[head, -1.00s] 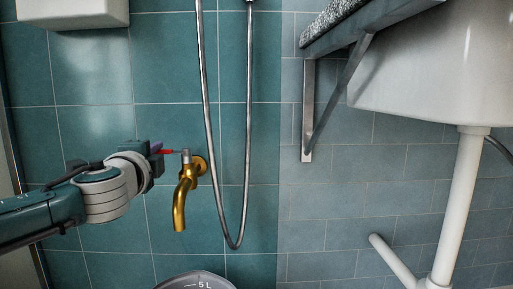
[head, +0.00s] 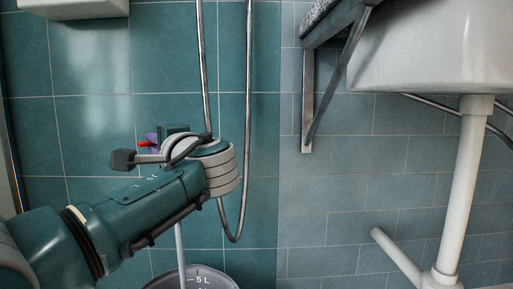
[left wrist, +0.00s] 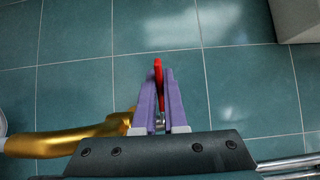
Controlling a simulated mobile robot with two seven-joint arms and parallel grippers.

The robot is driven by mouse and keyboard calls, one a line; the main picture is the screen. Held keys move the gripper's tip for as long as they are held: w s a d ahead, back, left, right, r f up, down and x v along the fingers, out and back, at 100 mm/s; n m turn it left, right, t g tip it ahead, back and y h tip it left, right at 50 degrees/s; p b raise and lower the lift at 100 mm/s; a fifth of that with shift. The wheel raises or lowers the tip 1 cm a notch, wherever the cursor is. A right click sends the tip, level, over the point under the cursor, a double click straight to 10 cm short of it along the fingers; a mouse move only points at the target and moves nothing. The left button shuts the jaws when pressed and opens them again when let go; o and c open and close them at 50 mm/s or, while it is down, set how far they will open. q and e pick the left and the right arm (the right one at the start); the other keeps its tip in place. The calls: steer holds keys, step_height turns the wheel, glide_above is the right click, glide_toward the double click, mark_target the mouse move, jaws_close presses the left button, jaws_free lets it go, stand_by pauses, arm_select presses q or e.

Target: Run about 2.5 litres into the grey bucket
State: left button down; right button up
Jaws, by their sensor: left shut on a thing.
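The grey bucket (head: 222,281) stands at the bottom edge of the head view, with a "5 L" mark inside near its rim. Its lower part is cut off and no water level can be made out. A thin pale stream of water (head: 180,250) falls into it. The brass tap (left wrist: 70,141) shows in the left wrist view; my arm hides it in the head view. My left gripper (head: 149,140) is shut on the tap's red lever (left wrist: 158,72), which stands between its purple fingers. The lever's red end also shows in the head view (head: 145,144). My right gripper is not in view.
A metal shower hose (head: 247,120) hangs in a loop behind my left wrist. A white basin (head: 430,60) with its drain pipe (head: 459,190) and a metal bracket (head: 310,100) are at the right. A white box (head: 75,8) is on the wall at top left.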

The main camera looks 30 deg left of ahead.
arm_select(q)
steer(key=shift+d, duration=0.1)
stand_by(0.4)
steer(key=c, duration=1)
jaws_free()
steer(key=shift+o, duration=0.2)
steer(key=shift+s+d+r, duration=0.1)
steer(key=shift+d, duration=0.15)
steer(key=p+v, duration=0.4)
steer(key=v, duration=0.5)
steer(key=shift+d, duration=0.25)
stand_by(4.5)
